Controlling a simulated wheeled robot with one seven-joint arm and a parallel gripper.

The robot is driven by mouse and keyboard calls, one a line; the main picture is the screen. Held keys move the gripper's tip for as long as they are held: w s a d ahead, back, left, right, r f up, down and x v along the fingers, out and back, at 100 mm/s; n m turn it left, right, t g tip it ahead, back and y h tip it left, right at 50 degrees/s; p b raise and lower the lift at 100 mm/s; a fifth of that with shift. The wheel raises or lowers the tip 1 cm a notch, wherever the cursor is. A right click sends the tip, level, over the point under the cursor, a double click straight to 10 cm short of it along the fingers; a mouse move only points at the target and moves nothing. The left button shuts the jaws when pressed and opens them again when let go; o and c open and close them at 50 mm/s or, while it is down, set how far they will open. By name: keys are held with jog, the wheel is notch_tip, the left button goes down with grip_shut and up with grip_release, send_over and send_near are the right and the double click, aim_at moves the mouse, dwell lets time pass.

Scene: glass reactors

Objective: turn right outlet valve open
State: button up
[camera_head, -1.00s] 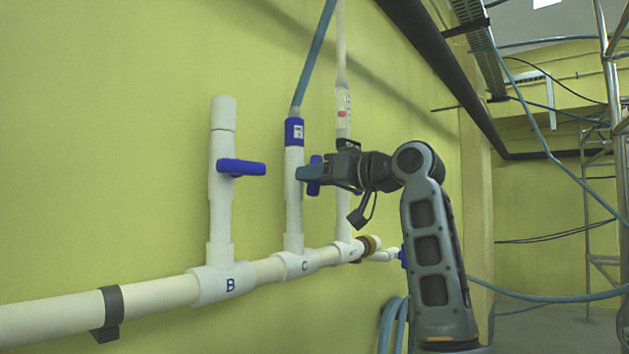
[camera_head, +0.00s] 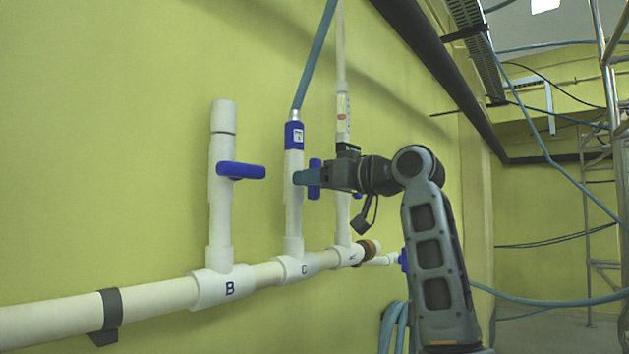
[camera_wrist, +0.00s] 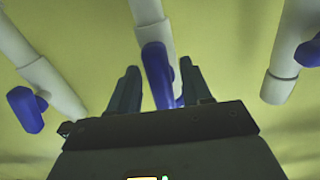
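Three white upright pipes rise from a horizontal white pipe; the left one is marked B and the middle one C. A blue valve handle (camera_head: 241,170) sticks out to the right on the left upright. My gripper (camera_head: 302,177) is at the middle upright (camera_head: 293,215), beside a vertical blue handle (camera_head: 314,179); which upright this handle sits on is hard to tell there. In the wrist view, my gripper (camera_wrist: 160,88) is open, a dark finger on each side of a blue handle (camera_wrist: 158,75) at the middle pipe. Contact cannot be made out.
The yellow wall stands close behind the pipes. The horizontal pipe (camera_head: 150,297) runs below my gripper. A blue hose (camera_head: 316,55) rises from the middle upright. In the wrist view, another blue handle (camera_wrist: 26,108) is at the left. Hoses and scaffolding are at the right.

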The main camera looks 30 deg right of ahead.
jog(key=shift+s, duration=0.1)
jog(key=b+v, duration=0.1)
jog(key=v, duration=0.6)
jog(key=shift+s, duration=0.25)
jog(key=shift+d+r, duration=0.1)
